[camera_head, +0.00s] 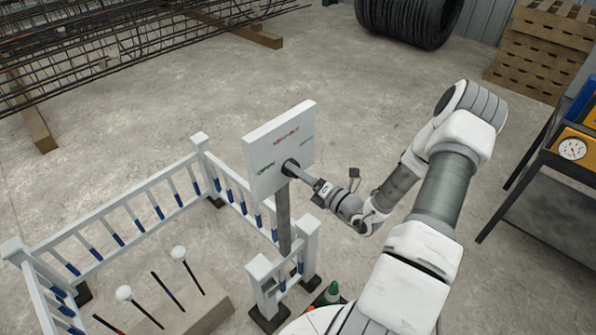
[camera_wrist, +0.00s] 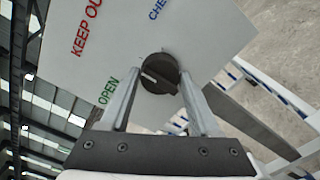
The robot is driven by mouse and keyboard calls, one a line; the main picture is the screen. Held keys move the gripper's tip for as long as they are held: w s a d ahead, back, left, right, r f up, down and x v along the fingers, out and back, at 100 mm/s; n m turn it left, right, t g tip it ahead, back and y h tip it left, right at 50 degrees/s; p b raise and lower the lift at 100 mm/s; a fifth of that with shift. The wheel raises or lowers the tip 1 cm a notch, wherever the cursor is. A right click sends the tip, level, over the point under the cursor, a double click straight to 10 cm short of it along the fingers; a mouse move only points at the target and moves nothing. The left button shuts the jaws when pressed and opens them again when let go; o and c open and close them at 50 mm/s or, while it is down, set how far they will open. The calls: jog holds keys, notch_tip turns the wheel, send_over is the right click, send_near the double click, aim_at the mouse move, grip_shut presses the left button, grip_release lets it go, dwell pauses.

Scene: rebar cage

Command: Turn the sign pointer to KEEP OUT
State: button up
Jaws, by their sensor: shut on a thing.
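The sign (camera_head: 262,150) is a white square board on a grey post, with green OPEN at its left, red KEEP OUT at the top and blue lettering at the right. In the wrist view, the board (camera_wrist: 110,35) fills the upper middle, tilted. The pointer (camera_wrist: 160,74) is a round black knob with a raised bar at the board's centre. My gripper (camera_wrist: 159,82) has a finger at each side of the knob and is shut on it. In the head view my gripper (camera_head: 300,173) reaches the board from the right. Which word the pointer faces is unclear.
A white railing (camera_head: 115,215) with blue bands surrounds the post's left side. Rods with white caps (camera_head: 124,293) stand inside it. A tool cart (camera_head: 545,165) is at the right, brown stacked blocks (camera_head: 540,50) behind.

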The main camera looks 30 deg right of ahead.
dwell(0.3)
jog(key=o, duration=1.4)
jog(key=shift+c, duration=0.2)
jog(key=b+v, duration=0.2)
jog(key=v, duration=1.5)
jog(key=shift+s, duration=0.2)
